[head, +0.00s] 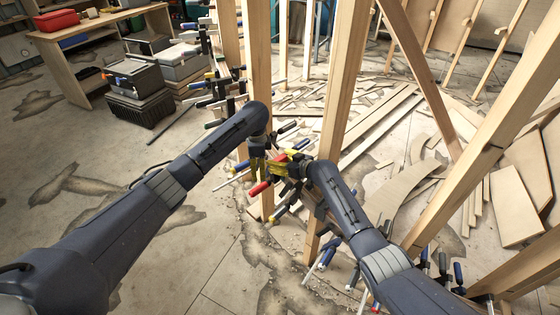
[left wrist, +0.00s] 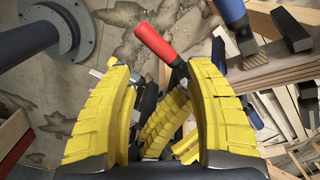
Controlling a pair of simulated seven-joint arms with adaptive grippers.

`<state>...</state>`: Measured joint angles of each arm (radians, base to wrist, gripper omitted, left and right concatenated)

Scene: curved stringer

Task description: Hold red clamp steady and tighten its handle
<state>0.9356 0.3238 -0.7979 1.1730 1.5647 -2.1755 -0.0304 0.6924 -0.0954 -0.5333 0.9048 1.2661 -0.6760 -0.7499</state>
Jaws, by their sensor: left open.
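The red clamp's handle (head: 259,188) shows in the head view at the middle, beside a wooden stringer. In the left wrist view the red handle (left wrist: 155,43) lies tilted, just beyond and between my left fingertips. My left gripper (left wrist: 160,75) is open, its yellow fingers spread to either side, with nothing visibly pinched; in the head view it is small (head: 257,165). My right gripper (head: 285,168) is at the clamp's dark body, and its yellow fingers show between my left fingers. Whether they are closed on the clamp is hidden.
Wooden posts (head: 345,85) stand close around the grippers. Several other clamps with blue and dark handles crowd nearby. Boards and curved wood pieces (head: 405,190) lie on the floor at right. Stacked tool cases (head: 138,95) and a bench (head: 80,45) stand at back left. The left floor is fairly clear.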

